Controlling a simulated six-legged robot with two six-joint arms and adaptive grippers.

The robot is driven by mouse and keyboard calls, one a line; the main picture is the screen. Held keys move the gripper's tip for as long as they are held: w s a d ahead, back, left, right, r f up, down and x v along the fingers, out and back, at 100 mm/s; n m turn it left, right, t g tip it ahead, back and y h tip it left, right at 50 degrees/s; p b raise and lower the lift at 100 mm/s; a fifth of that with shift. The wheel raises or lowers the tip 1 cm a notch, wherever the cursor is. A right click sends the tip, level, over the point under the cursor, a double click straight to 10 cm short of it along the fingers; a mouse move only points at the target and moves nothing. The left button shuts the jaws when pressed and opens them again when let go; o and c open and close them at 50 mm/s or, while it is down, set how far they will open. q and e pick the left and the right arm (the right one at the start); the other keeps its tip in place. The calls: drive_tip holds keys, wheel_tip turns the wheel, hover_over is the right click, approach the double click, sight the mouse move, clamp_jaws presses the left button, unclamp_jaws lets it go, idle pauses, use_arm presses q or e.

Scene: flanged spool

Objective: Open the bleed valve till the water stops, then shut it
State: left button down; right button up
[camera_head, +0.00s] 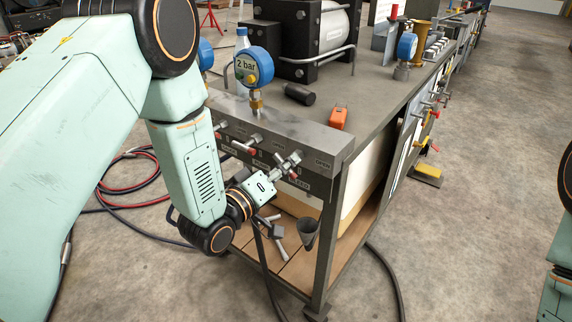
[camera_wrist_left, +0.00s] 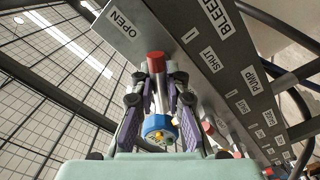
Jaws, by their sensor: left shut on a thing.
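My left gripper (camera_head: 287,163) is at the bleed valve, at the near right end of the grey valve panel (camera_head: 262,126), beside the BLEED and OPEN labels. In the left wrist view its fingers (camera_wrist_left: 158,85) are closed around the red-ended bleed valve handle (camera_wrist_left: 157,62). The OPEN label (camera_wrist_left: 118,21) and SHUT label (camera_wrist_left: 205,62) show close by; I cannot tell how far the handle is turned. The blue gauge (camera_head: 253,67) on the panel reads 2 bar. A dark funnel (camera_head: 308,233) hangs below the valve. I see no water stream. My right gripper is out of view.
Other red-handled valves (camera_head: 245,146) sit along the panel to the left. An orange tool (camera_head: 338,117) and a black cylinder (camera_head: 299,94) lie on the bench top (camera_head: 370,92). A hose (camera_head: 388,275) runs across the floor at the right.

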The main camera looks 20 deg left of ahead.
use_arm(q)
drive_tip(key=shift+m, duration=0.3)
drive_tip(key=m+p, duration=0.1)
drive_tip(key=m, duration=0.4)
drive_tip(key=shift+r+m, duration=0.1)
drive_tip(key=shift+m, duration=0.2)
drive_tip(key=m+p, duration=0.1)
drive_tip(key=m, duration=0.4)
drive_tip(key=shift+m, duration=0.3)
